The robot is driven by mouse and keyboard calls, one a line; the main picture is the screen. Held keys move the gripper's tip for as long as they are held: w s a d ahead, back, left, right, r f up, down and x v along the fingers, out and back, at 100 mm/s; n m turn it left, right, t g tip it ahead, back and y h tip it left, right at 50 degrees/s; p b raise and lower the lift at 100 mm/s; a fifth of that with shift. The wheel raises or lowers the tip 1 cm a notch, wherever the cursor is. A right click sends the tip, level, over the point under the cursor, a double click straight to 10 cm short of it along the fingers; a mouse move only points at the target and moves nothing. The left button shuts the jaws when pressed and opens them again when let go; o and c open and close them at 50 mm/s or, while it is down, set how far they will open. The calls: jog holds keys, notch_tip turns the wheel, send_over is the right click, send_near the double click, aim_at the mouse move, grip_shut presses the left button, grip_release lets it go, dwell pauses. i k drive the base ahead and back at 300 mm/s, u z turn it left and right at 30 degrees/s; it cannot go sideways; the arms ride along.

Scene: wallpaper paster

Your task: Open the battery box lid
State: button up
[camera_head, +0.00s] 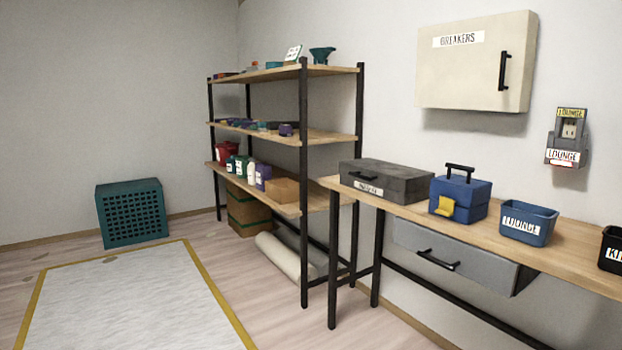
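No box has a readable battery label. On the wooden bench, a long dark grey box (400,178) has a flat closed lid, a dark front handle and a small white label too blurred to read. Beside it stands a blue box (474,200) with a black top handle (460,168) and a yellow front latch (446,207); its lid looks closed. I cannot tell which of these is the battery box. My gripper is not in view.
A BREAKERS cabinet (480,75) hangs above. A loaded shelf (303,210) stands left of the bench. Floor left of the bench is mostly open around a yellow-edged mat (130,300).

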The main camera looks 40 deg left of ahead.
aim_at(402, 179)
jog(key=u, duration=1.5)
jog(key=k, duration=0.4)
jog(key=z, duration=1.4)
jog(key=i, duration=1.25)
jog(key=u, duration=0.3)
